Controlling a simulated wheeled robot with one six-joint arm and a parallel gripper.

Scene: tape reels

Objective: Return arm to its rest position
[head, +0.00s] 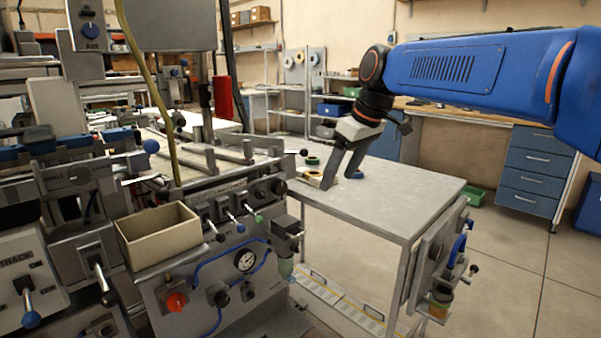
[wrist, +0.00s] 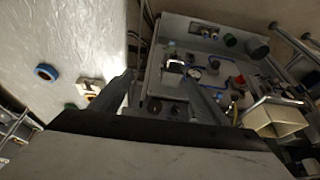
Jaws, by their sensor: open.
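My blue arm reaches in from the right in the head view. My gripper (head: 340,180) points down over the far left part of the grey table (head: 410,200), close to the machine. Its two fingers are spread, and I see nothing between them. In the wrist view the gripper (wrist: 160,85) also shows its fingers apart. A blue tape reel (wrist: 46,72) lies on the table and shows in the head view (head: 355,175) beside the fingers. A green-rimmed reel (head: 312,161) lies near a pale block (wrist: 88,90), left of the fingers in the head view.
A machine with levers, a gauge (head: 245,260) and an open beige bin (head: 158,235) stands at the left. A workbench with blue drawers (head: 535,165) stands behind my arm. The front of the table top is clear. A panel with levers hangs at the table's right end.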

